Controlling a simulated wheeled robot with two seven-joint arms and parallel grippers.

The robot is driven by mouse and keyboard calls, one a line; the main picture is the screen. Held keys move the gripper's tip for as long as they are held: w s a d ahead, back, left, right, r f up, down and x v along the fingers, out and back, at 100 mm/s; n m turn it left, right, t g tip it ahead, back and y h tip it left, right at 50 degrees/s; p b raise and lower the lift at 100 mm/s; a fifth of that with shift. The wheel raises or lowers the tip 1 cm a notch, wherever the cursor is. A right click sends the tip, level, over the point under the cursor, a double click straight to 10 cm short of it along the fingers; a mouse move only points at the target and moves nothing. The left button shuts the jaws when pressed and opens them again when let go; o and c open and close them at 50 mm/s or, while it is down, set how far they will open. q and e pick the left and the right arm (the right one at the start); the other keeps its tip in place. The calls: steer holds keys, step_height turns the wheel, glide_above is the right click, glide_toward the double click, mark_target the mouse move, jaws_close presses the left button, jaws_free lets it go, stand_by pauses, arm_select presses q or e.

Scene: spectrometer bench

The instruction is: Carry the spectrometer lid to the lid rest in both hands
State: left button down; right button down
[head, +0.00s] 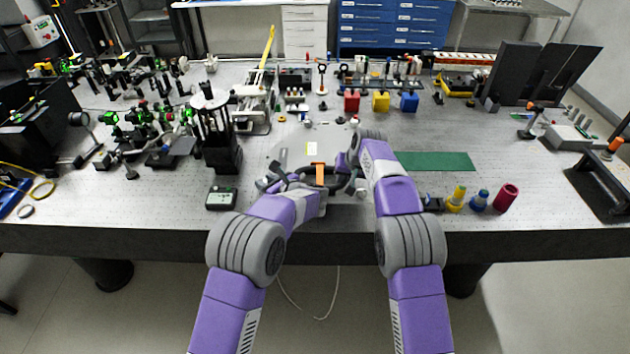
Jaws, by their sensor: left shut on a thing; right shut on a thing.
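The spectrometer lid seems to be the pale grey, rounded piece (290,152) with a small white and yellow label, at the middle of the bench in front of my arms. My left gripper (272,183) is at its near left side and my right gripper (354,172) at its near right side, both shut on it. My wrists hide much of its near edge and the fingertips, and I cannot tell whether it touches the bench. A flat green mat (435,161), possibly the lid rest, lies to the right of my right arm.
A black post assembly (217,140) stands close left of the lid, with a small meter (221,198) in front. Yellow, blue and red bottles (505,197) stand near the front edge at right. Red, yellow and blue blocks (381,101) stand behind. The bench right of the mat is fairly clear.

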arm_select(q)
steer(key=shift+a+f, duration=0.1)
steer(key=shift+a, duration=0.3)
arm_select(e)
steer(key=shift+d+f, duration=0.15)
steer(key=shift+d, duration=0.25)
